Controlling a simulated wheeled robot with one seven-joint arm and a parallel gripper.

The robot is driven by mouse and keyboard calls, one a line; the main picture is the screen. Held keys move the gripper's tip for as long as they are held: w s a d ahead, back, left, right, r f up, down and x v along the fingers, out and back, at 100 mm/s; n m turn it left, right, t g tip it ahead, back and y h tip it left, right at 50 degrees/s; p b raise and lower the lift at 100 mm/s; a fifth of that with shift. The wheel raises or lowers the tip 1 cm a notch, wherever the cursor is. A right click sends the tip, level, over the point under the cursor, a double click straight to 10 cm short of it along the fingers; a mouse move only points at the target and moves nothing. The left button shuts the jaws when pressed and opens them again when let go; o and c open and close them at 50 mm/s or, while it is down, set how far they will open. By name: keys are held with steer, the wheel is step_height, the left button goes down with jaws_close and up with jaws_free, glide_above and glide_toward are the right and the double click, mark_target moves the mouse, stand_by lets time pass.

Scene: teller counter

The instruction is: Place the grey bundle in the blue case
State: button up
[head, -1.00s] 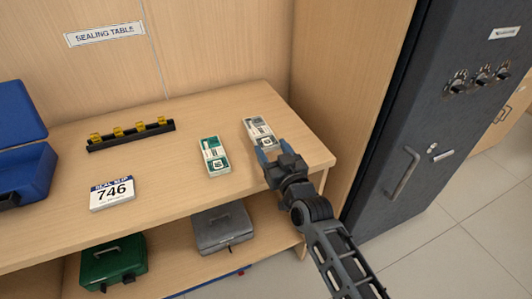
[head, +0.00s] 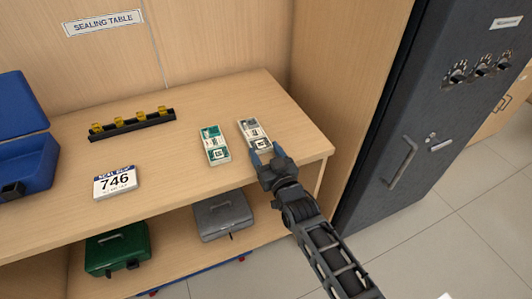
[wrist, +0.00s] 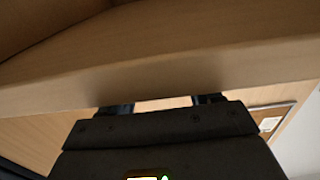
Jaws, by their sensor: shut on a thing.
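The grey bundle (head: 253,132), a pale strapped block with grey ends, is at the right part of the sealing table. My gripper (head: 261,152) is shut on its near end, reaching in from the front right. I cannot tell whether the bundle touches the tabletop. The blue case (head: 28,168) stands at the far left of the table with its lid up, partly cut off by the picture edge. In the wrist view my fingers (wrist: 164,104) show beyond the dark gripper body; the bundle is not visible there.
A green bundle (head: 215,144) lies just left of the grey one. Green (head: 117,249) and grey (head: 222,215) boxes sit on the lower shelf.

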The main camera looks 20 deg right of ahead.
steer(key=o, duration=1.1)
steer(key=shift+f, duration=0.1)
steer(key=s, duration=1.2)
steer(key=shift+p, duration=0.35)
steer(key=shift+f, duration=0.1)
